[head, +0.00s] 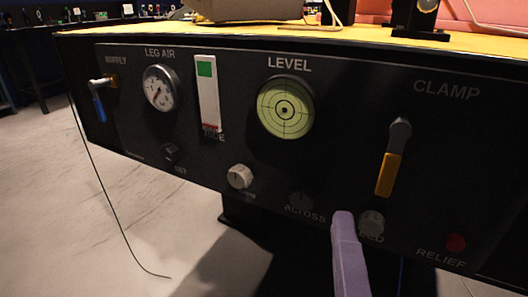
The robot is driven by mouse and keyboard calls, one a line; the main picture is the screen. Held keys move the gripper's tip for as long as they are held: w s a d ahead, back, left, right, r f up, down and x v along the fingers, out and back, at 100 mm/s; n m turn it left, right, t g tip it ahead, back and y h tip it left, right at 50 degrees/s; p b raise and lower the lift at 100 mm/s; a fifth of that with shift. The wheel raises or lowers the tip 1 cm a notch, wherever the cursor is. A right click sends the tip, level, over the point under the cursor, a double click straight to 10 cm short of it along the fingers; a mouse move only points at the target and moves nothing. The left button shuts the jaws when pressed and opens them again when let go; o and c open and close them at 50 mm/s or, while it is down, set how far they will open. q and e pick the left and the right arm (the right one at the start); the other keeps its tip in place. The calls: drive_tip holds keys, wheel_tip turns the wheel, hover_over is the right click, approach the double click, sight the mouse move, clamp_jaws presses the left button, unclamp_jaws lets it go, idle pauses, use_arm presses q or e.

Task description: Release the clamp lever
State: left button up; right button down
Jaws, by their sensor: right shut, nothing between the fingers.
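The clamp lever (388,173) is on the right part of a black control panel, under the word CLAMP. It has a grey pivot at its top and a yellow-orange grip that hangs down, tilted slightly to the left. My right gripper (344,222) shows as a pale purple finger rising from the bottom edge. It is shut and empty. In the picture its tip is below and left of the lever's grip, just left of a grey knob, apart from the lever. Its depth from the panel is hard to tell. My left gripper is not in view.
The panel (225,150) also carries a blue-handled supply valve (98,104), a pressure gauge (161,88), a green-and-white indicator (207,92), a round level (286,107), a pale knob (240,176), a grey knob (371,223) and a red relief button (456,242). Open floor lies lower left.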

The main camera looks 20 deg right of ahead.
sight(392, 155)
drive_tip(key=x, duration=1)
drive_tip(key=shift+w+d, duration=0.1)
drive_tip(key=shift+w, duration=0.05)
drive_tip(key=s+d, duration=0.2)
drive_tip(key=s, duration=0.1)
drive_tip(key=shift+s+d, duration=0.2)
drive_tip(key=shift+d, duration=0.05)
drive_tip(key=shift+d+p, duration=0.1)
drive_tip(key=shift+p, duration=0.3)
